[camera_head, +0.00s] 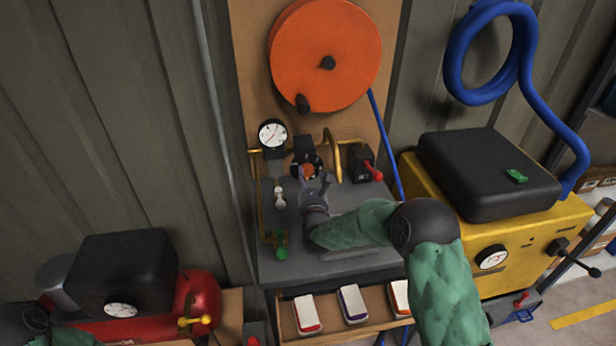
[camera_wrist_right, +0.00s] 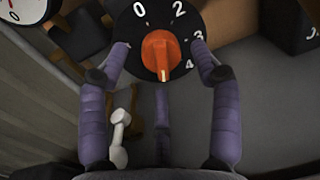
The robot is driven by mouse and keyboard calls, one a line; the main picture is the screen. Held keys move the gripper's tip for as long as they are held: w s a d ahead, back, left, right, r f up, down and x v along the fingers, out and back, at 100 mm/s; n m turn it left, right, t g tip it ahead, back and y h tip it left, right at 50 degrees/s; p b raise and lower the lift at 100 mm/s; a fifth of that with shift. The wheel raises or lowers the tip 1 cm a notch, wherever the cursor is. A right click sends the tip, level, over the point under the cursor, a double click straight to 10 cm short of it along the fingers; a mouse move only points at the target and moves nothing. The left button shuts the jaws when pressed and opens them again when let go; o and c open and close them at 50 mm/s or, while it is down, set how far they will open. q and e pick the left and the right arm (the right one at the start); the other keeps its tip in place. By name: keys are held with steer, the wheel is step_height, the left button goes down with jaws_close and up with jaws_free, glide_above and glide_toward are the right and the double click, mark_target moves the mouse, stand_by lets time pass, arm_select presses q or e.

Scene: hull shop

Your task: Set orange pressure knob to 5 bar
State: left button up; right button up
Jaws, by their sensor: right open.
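The orange pressure knob (camera_head: 307,171) sits on a dark dial (camera_head: 306,156) at the back of the grey bench. In the right wrist view the orange knob (camera_wrist_right: 160,54) shows upright on the black dial (camera_wrist_right: 130,25), with white figures 0, 2, 3 and 4 readable. A small pale mark shows at its lower end. My right gripper (camera_head: 313,182) is open in front of the dial. In the wrist view its fingers (camera_wrist_right: 160,46) stand left and right of the knob, apart from it, with another finger below. My left gripper is out of view.
A white gauge (camera_head: 272,133) stands left of the dial, and a box with a red lever (camera_head: 362,165) stands right. A green valve (camera_head: 281,245) and a white-handled valve (camera_head: 279,194) line the bench's left side. An orange reel (camera_head: 325,50) hangs above.

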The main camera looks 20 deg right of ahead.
steer(key=v, duration=1)
steer(key=shift+s, duration=0.15)
